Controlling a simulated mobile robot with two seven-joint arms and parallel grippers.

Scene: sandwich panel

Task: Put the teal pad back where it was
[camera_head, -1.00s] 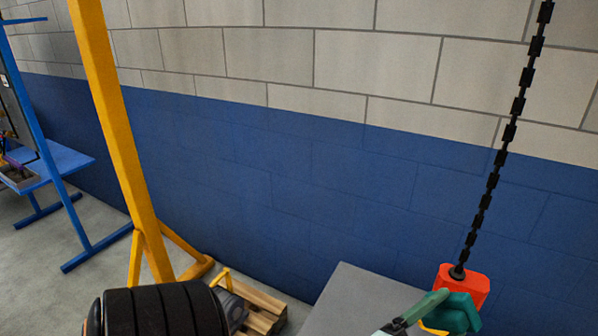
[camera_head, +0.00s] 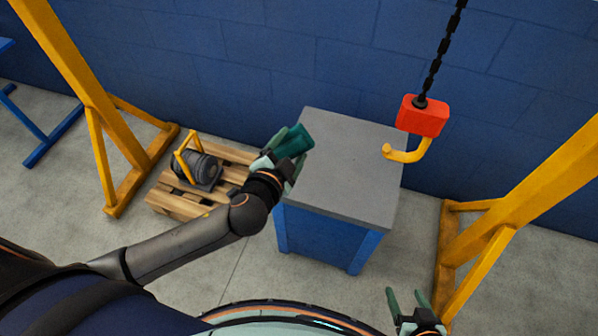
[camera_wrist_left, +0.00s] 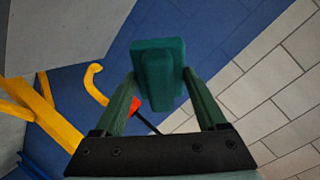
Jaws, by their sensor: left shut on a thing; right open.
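The teal pad (camera_head: 293,141) is a dark teal block held between the fingers of my left gripper (camera_head: 284,152), near the left edge of the grey-topped table in the head view. In the left wrist view the teal pad (camera_wrist_left: 158,73) stands out between the two fingers of my left gripper (camera_wrist_left: 163,92). My right gripper (camera_head: 408,304) is open and empty at the bottom right. The red hook block (camera_head: 422,116) hangs on a black chain, with its yellow hook (camera_head: 408,154) bare. The gap between pad and tabletop is hard to judge.
The grey-topped blue table (camera_head: 345,175) has a clear top. A dark motor with a yellow handle (camera_head: 200,168) sits on a wooden pallet (camera_head: 178,201) at left. Yellow frame legs (camera_head: 107,120) stand on both sides. A blue wall closes the back.

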